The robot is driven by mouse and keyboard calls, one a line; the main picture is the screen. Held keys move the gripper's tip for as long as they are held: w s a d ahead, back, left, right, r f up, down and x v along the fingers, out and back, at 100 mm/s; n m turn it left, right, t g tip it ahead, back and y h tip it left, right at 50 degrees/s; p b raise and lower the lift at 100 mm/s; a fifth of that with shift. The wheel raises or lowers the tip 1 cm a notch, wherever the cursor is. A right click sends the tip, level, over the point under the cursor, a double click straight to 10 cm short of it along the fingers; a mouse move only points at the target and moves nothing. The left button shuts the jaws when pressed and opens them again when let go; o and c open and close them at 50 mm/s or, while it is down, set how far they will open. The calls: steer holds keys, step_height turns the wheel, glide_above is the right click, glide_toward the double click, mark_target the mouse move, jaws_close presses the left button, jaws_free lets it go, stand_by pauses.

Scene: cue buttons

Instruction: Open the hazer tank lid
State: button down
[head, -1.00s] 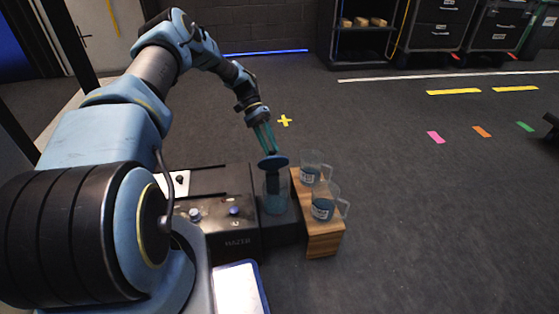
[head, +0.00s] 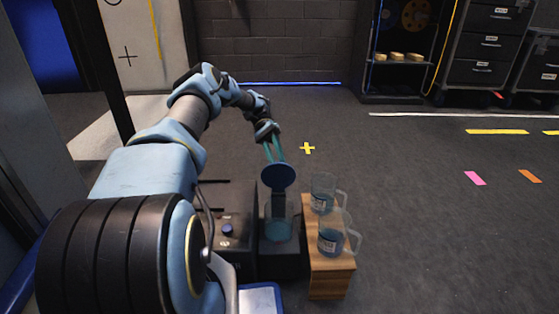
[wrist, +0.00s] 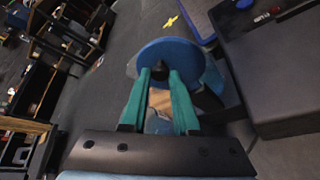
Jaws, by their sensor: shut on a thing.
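The hazer tank (head: 279,232) is a clear container with blue-green liquid, on the dark base beside the hazer body. Its round blue lid (head: 278,178) is raised and steeply tilted above the tank's back side, with a dark strip below it. My gripper (head: 274,156) comes down from behind the lid, its teal fingers at the lid. In the wrist view, my gripper (wrist: 161,80) is shut on a small dark knob (wrist: 160,70) on the lid (wrist: 178,52). The tank's opening is partly hidden behind the lid and strip.
Two clear jugs, one behind (head: 322,194) and one in front (head: 333,236), hold blue liquid on a wooden stand (head: 330,281) right of the tank. The black hazer body (head: 236,200) is to the left, partly hidden by my arm. Open floor lies right.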

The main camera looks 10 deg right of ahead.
steer(key=shift+s+f, duration=0.1)
steer(key=c, duration=0.7)
jaws_free()
step_height(320, 180, up, 10)
steer(key=p, duration=0.9)
